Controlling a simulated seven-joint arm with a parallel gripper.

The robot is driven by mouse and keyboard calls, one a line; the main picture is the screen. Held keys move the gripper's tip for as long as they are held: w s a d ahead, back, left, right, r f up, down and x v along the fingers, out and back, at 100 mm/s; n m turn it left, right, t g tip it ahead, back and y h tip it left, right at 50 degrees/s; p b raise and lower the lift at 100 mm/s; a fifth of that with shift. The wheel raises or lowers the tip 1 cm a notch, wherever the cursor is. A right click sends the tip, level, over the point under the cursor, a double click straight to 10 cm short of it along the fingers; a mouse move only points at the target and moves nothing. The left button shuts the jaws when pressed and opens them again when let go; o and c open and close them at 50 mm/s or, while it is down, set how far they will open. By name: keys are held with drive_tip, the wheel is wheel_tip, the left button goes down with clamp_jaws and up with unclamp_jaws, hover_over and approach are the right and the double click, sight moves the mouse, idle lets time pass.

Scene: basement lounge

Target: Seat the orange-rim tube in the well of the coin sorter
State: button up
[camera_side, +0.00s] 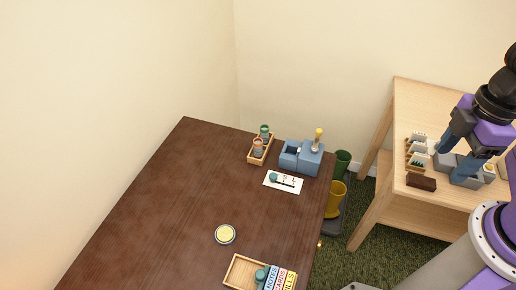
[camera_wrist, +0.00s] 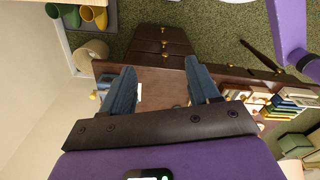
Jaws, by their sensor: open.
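The orange-rim tube (camera_side: 258,147) appears to stand in a small wooden rack (camera_side: 251,160) near the back edge of the dark table, with a green-rim tube (camera_side: 265,131) behind it. The blue-grey coin sorter (camera_side: 308,161) is just right of the rack; its well is too small to make out. A yellow-topped post rises at its right end. My gripper (camera_side: 454,165) is far to the right, above the light wood table, open, with nothing visible between its fingers.
A white card (camera_side: 283,182) with small dark items lies in front of the sorter. A round yellow-topped disc (camera_side: 225,234) and a wooden tray (camera_side: 240,273) with books are nearer. The light table (camera_side: 408,107) holds small items. The dark table's left side is clear.

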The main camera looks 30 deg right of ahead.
drive_tip(key=w+a+m+g, duration=0.1)
drive_tip(key=w+a+m, duration=0.7)
drive_tip(key=w, duration=0.2)
drive_tip(key=m+y, duration=0.4)
drive_tip(key=m, duration=1.9)
hover_over(258, 141)
drive_tip(key=d, duration=0.7)
wheel_tip(258, 141, down, 10)
drive_tip(key=shift+t, duration=0.4)
drive_tip(key=x, duration=1.7)
drive_tip(key=shift+a, duration=0.3)
drive_tip(key=c, duration=1.1)
